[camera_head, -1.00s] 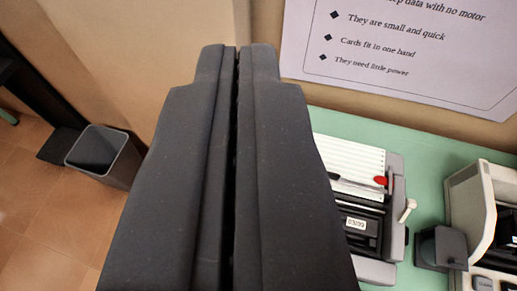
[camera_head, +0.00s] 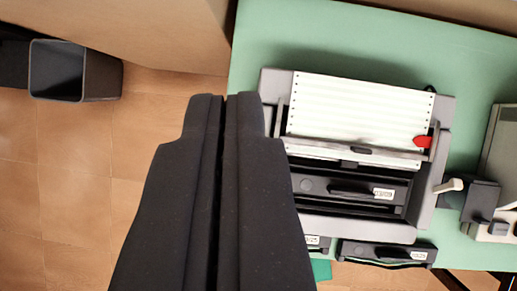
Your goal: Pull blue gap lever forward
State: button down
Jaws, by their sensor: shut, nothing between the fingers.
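My gripper (camera_head: 225,98) is shut and empty, its two black fingers side by side with a thin dark line between them. It is left of a grey printer (camera_head: 425,210) and covers part of its left side. The printer holds striped continuous paper (camera_head: 360,110). A red tab (camera_head: 421,141) sits at the right end of its paper bar, and a cream lever (camera_head: 449,185) sticks out from its right side. I see no blue lever; the printer's left part is partly hidden behind my gripper.
The printer stands on a green table (camera_head: 330,35). Black labelled cartridges (camera_head: 387,254) lie at its front edge. A dark block (camera_head: 480,198) and a pale machine (camera_head: 498,150) are at the right. A grey bin (camera_head: 75,70) stands on the tiled floor, left.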

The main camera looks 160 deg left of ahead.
notch_tip(320, 180, down, 20)
jog(key=w+d+m+g+p, duration=0.1)
jog(key=w+g+p, duration=0.1)
jog(key=g+p, duration=0.6)
jog(key=p, duration=0.6)
jog(key=shift+d+m+y+p, duration=0.2)
jog(key=shift+m+y+p, duration=0.1)
jog(key=shift+y+p, duration=0.1)
